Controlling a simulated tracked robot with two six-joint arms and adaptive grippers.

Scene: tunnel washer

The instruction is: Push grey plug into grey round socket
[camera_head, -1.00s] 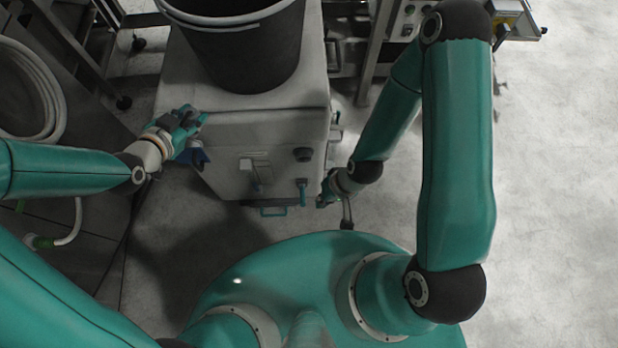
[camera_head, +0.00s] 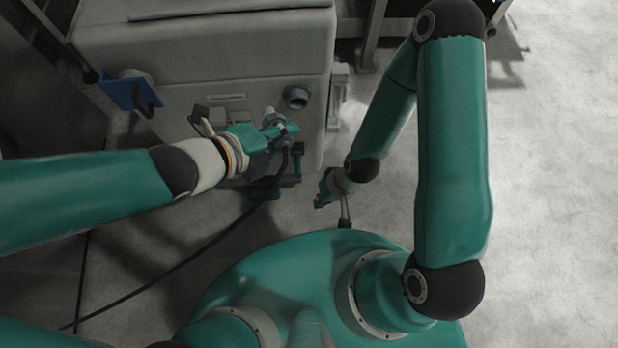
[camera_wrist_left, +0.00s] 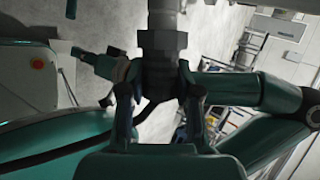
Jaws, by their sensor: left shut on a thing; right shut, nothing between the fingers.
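In the head view my left gripper (camera_head: 284,132) is shut on the grey plug (camera_head: 269,115), in front of the white cabinet. A black cable hangs from the grip. The grey round socket (camera_head: 297,97) is on the cabinet face, just above and right of the plug; the two look apart. In the left wrist view the grey plug (camera_wrist_left: 162,42) stands between the fingers of my left gripper (camera_wrist_left: 160,92), pointing to the top edge. My right gripper (camera_head: 325,191) is shut and empty, below and right of the cabinet.
The white cabinet (camera_head: 235,55) carries a blue holder (camera_head: 132,92) at its left and a lever handle (camera_head: 203,122) near my left wrist. A teal-handled fitting (camera_head: 297,161) is low on its right. The black cable (camera_head: 190,258) runs down left across the floor. Floor at the right is clear.

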